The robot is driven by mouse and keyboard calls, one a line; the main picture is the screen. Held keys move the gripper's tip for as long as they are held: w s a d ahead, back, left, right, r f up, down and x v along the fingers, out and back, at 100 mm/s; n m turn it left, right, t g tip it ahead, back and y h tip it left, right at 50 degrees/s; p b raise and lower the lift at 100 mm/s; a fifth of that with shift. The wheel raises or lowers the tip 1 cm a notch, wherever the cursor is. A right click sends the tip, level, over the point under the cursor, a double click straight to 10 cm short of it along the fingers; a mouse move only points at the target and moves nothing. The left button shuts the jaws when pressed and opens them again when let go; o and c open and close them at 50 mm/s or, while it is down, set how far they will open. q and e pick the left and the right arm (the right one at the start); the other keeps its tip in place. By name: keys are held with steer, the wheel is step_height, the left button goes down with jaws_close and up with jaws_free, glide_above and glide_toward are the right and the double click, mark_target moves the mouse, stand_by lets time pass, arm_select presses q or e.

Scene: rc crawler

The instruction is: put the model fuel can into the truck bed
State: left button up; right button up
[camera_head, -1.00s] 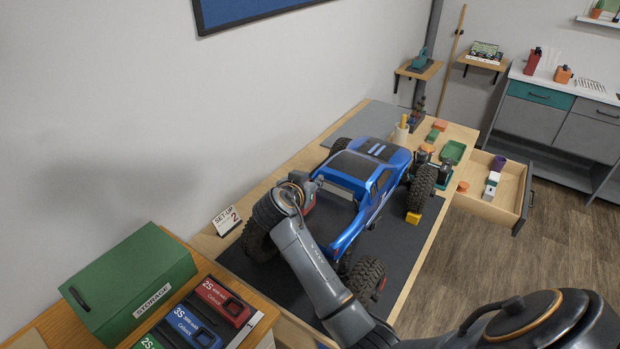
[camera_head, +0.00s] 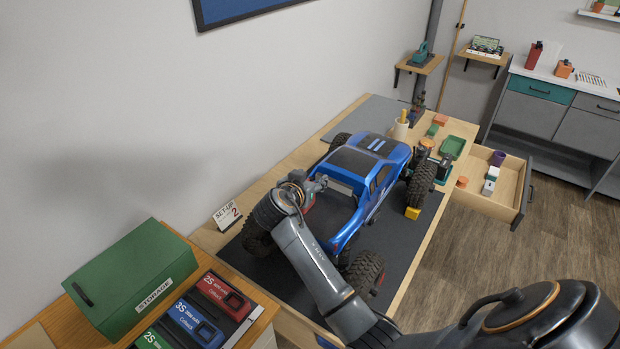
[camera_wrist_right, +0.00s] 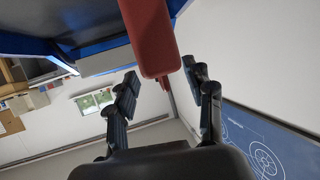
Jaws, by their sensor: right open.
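The blue truck (camera_head: 372,170) stands on the dark mat, its rear toward me. My right gripper (camera_head: 320,183) is over the left side of its rear part, where my arm hides much of the bed. In the right wrist view the gripper (camera_wrist_right: 160,71) is open. A red block-like body (camera_wrist_right: 150,35), which looks like the model fuel can, lies between and beyond the fingers, close to the blue truck body. I cannot tell whether it touches a finger or rests in the bed. My left gripper is not in view.
A green storage box (camera_head: 135,285) and several battery packs (camera_head: 195,325) stand at the lower left. A "SET-UP 2" card (camera_head: 227,215) stands left of the truck. An open drawer (camera_head: 497,190) juts out at the right.

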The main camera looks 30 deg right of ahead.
steer(key=p+v, duration=0.3)
steer(key=v, duration=0.8)
steer(key=shift+s+a+p, duration=0.2)
steer(key=shift+a+p, duration=0.1)
steer(key=shift+p, duration=0.05)
steer(key=s+f+n+g+y, duration=0.2)
steer(key=s+f+n+y, duration=0.2)
steer(key=s+f, duration=0.55)
steer(key=s+a+f+n+g+y, duration=0.1)
steer(key=s+a+f+n+y, duration=0.2)
steer(key=s, duration=0.6)
steer(key=s+a+f+n+g+y, duration=0.15)
steer(key=s+a+n+y, duration=0.35)
steer(key=s, duration=0.5)
step_height(320, 180, down, 31)
steer(key=s+g+h+b, duration=0.1)
steer(key=g+b, duration=0.1)
steer(key=b, duration=0.4)
steer(key=s+d+f+b, duration=0.1)
steer(key=s+f+b, duration=0.1)
steer(key=s+f, duration=0.6)
steer(key=s+d+f+n+b, duration=0.1)
steer(key=s+d+f+b, duration=0.1)
steer(key=s+f, duration=0.7)
step_height(320, 180, down, 4)
steer(key=shift+f+g+b, duration=0.15)
steer(key=shift+g+b, duration=0.2)
steer(key=shift+b, duration=0.3)
